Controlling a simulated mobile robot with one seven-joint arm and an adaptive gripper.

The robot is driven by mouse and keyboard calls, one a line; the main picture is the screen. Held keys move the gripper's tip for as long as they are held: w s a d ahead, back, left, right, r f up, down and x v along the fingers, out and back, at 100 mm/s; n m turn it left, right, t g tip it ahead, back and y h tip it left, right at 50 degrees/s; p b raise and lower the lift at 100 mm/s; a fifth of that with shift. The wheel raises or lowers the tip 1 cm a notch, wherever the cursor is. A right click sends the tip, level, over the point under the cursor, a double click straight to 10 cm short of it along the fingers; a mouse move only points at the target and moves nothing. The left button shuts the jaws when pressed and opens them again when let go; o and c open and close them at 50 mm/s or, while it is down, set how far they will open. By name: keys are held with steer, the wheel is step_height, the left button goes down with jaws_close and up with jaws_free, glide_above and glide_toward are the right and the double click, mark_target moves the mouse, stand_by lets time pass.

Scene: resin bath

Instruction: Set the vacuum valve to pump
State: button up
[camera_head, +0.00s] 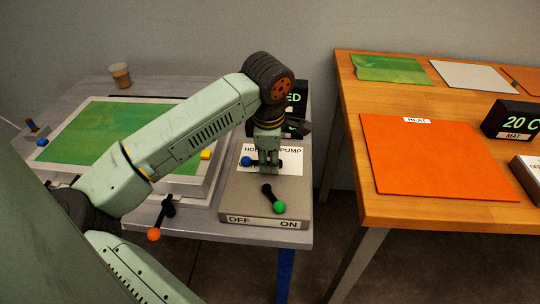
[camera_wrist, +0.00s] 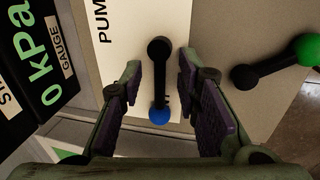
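The vacuum valve is a black lever with a blue knob (camera_head: 246,161) on a grey box (camera_head: 235,205) with a white plate marked HOLD, partly covered, and PUMP. The blue knob points to the HOLD side. In the wrist view the lever's black pivot end (camera_wrist: 159,48) lies towards the top and its blue knob (camera_wrist: 159,117) towards the bottom. My gripper (camera_head: 268,170) is over the lever. In the wrist view its open fingers (camera_wrist: 160,78) stand on either side of the lever, with a gap to each. I cannot tell their height over the plate.
A green-knobbed lever (camera_head: 279,207) on the same box points towards ON. A black gauge (camera_wrist: 45,85) reading 0 kPa stands beside the plate. An orange-knobbed lever (camera_head: 154,234) is at the front. A wooden table (camera_head: 350,120) with an orange mat (camera_head: 435,160) stands right, across a gap.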

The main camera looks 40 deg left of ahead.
steer(key=shift+c, duration=0.5)
jaws_close()
